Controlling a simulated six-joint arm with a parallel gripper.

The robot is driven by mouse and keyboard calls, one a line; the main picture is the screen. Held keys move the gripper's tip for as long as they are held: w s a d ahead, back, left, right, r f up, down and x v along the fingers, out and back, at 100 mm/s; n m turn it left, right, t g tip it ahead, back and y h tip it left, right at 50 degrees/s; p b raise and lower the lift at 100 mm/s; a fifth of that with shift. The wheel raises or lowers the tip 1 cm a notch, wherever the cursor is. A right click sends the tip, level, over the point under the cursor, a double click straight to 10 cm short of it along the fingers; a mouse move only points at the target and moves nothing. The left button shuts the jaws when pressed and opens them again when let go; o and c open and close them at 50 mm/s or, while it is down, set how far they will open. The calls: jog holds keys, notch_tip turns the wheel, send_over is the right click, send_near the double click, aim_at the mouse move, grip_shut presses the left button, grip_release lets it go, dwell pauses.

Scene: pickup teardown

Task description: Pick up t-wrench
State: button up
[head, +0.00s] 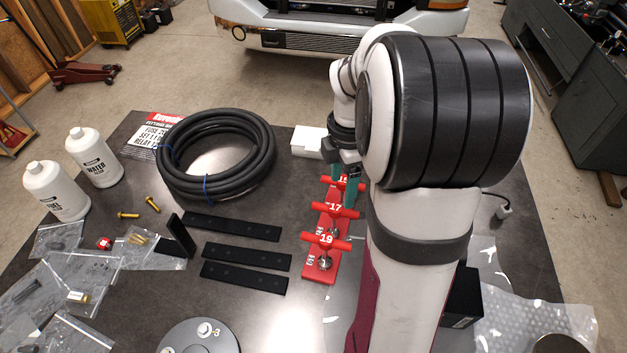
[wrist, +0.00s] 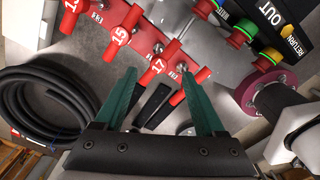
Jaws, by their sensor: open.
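Several red t-wrenches stand in a row in a red rack (head: 319,266). The handles marked 19 (head: 326,239) and 17 (head: 334,210) show clearly in the head view; the one marked 15 is partly behind my gripper. In the wrist view, wrench 17 (wrist: 157,68) lies between the fingertips in the picture, with wrench 15 (wrist: 121,35) beyond to the left. Another red handle (wrist: 189,85) is partly hidden by the right finger. My gripper (wrist: 161,72) has green fingers, open and empty, above the rack. Contact with any handle cannot be told.
A black hose coil (head: 217,155) lies left of the rack, with black bars (head: 246,261) nearer. White bottles (head: 94,157) stand at the far left. Colored fittings (wrist: 265,62) and a pink-ringed part (wrist: 270,90) are on the right in the wrist view.

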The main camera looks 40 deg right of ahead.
aim_at(334, 229)
jog(key=f, duration=1.3)
jog(key=shift+w+a+f, duration=0.2)
jog(key=shift+a, duration=0.2)
grip_shut()
